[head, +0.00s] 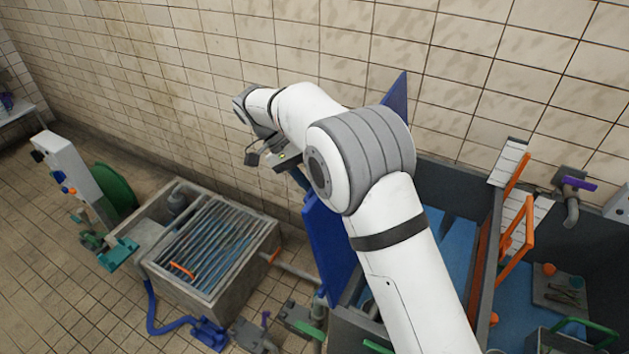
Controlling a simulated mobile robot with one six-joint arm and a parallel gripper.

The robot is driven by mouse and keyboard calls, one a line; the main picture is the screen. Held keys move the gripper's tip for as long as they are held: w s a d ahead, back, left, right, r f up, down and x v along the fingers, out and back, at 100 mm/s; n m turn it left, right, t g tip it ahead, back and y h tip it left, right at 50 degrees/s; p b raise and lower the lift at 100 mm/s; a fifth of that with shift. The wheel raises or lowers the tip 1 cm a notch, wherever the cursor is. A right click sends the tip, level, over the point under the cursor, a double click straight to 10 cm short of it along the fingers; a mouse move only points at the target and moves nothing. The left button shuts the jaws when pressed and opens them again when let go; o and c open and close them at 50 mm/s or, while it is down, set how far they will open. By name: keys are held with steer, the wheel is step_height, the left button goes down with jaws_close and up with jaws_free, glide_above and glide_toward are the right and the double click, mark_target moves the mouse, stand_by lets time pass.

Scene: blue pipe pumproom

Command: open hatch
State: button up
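A blue panel (328,245), which looks like the hatch, stands steeply tilted at the left edge of a grey bin (432,192). My arm hides much of it, and a blue corner also shows above the arm. The bin's blue inside is partly visible to the right of my arm. My gripper (270,160) is at the far end of the arm, beyond the panel's upper left edge. Its fingers are small and partly hidden, so I cannot tell whether they are open or touch the panel.
A concrete basin (205,290) with a slatted grate (212,242) and a blue hose stands at left. A white post and green wheel (115,188) are farther left. An orange frame (517,240) and wall tap (572,190) are at right. The tiled wall is close behind.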

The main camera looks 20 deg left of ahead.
steer(key=shift+a, duration=0.1)
steer(key=v, duration=0.7)
steer(key=shift+r, duration=0.1)
steer(key=shift+s, duration=0.1)
stand_by(0.4)
